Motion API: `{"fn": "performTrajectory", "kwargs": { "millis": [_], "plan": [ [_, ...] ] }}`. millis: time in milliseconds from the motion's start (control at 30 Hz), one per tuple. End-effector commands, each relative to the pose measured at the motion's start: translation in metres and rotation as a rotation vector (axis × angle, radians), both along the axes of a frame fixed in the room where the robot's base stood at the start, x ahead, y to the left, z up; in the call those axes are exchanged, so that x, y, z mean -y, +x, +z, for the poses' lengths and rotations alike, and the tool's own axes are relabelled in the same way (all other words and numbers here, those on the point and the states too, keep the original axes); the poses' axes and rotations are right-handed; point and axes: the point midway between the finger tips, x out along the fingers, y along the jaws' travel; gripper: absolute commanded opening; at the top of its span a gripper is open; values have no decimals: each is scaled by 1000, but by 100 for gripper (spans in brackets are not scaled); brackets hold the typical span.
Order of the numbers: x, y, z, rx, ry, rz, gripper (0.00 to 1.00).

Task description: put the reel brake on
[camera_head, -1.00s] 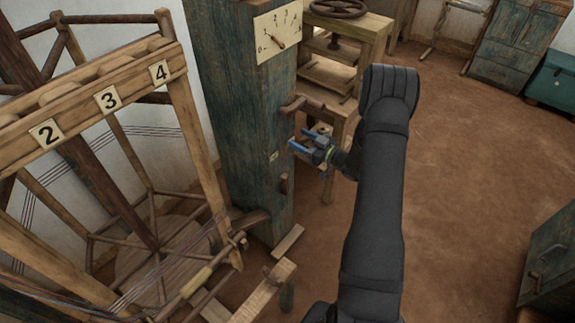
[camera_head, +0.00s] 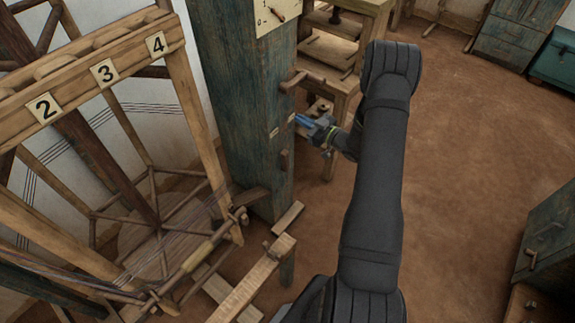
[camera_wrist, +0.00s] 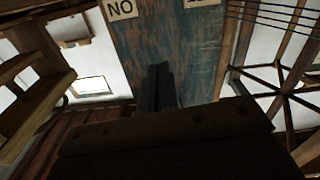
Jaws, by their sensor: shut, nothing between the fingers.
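A blue-green wooden post (camera_head: 228,92) stands left of my gripper (camera_head: 300,119). I cannot tell for certain which part is the reel brake. The slatted wooden reel frame (camera_head: 150,75) with tags 2, 3 and 4 stands left of the post. My gripper's blue fingers are shut and empty, beside the post's right side. In the wrist view the dark shut fingers (camera_wrist: 157,86) point toward the post (camera_wrist: 150,45), below a "NO" label (camera_wrist: 121,9).
A wooden press stand (camera_head: 345,75) is behind my gripper. A wooden beam (camera_head: 255,285) and a spindle (camera_head: 197,257) lie low in front. A green cabinet (camera_head: 548,255) is at the right. The brown floor (camera_head: 470,150) is clear between.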

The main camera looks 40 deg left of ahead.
Motion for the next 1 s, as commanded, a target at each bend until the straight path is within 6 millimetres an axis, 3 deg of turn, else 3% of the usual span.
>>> {"fn": "performTrajectory", "kwargs": {
  "millis": [500, 1000],
  "plan": [
    [40, -39, -80, 639, -7, 5, 0],
    [79, -86, -142, 1279, -5, -7, 0]
  ]
}}
